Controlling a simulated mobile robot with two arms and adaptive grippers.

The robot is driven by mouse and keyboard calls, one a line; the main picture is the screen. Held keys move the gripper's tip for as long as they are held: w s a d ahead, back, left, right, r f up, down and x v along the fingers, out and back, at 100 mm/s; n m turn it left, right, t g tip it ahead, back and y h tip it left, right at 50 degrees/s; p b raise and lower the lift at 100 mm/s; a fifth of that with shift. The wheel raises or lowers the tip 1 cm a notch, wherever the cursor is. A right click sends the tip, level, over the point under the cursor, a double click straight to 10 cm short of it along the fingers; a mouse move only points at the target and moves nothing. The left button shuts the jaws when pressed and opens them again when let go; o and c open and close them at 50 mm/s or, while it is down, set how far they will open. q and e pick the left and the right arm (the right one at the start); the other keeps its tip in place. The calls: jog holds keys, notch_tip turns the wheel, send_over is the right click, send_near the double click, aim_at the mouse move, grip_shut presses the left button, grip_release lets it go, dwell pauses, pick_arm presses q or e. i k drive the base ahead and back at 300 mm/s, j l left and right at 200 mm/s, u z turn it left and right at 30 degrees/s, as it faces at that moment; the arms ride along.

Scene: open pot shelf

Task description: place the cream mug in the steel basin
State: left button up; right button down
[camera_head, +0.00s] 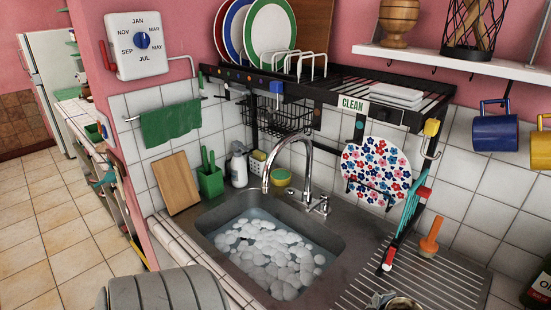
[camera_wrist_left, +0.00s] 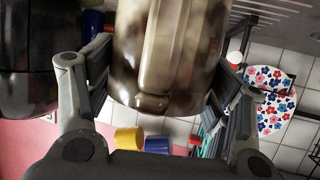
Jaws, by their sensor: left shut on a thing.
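The steel basin (camera_head: 318,236) is set in the counter at the centre of the head view and holds water with white foam bubbles. My left gripper (camera_wrist_left: 163,75) has its fingers on both sides of a glossy, mottled brown-cream mug (camera_wrist_left: 165,45) in the left wrist view. The mug fills the upper middle of that view, and its top is cut off by the frame. The held mug cannot be clearly made out in the head view. My right gripper is not in view.
A chrome faucet (camera_head: 308,165) arches over the basin's back edge. A ribbed drainboard (camera_head: 425,275) lies right of it, with an orange-handled brush (camera_head: 430,238). A cutting board (camera_head: 177,183) and green holder (camera_head: 211,182) stand behind left. A dish rack (camera_head: 400,115) hangs above.

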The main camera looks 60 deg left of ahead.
aim_at(291, 277)
jog(key=k+j, duration=0.1)
jog(key=j, duration=0.25)
jog(key=k+j, duration=0.1)
jog(key=j, duration=0.25)
jog(key=k+j+z, duration=0.1)
jog(key=j, duration=0.3)
jog(key=k+j, duration=0.15)
jog(key=j, duration=0.2)
jog(key=k+j+z, duration=0.1)
jog(key=j, duration=0.25)
jog(key=k+j, duration=0.15)
jog(key=j, duration=0.15)
jog(key=i+j, duration=0.3)
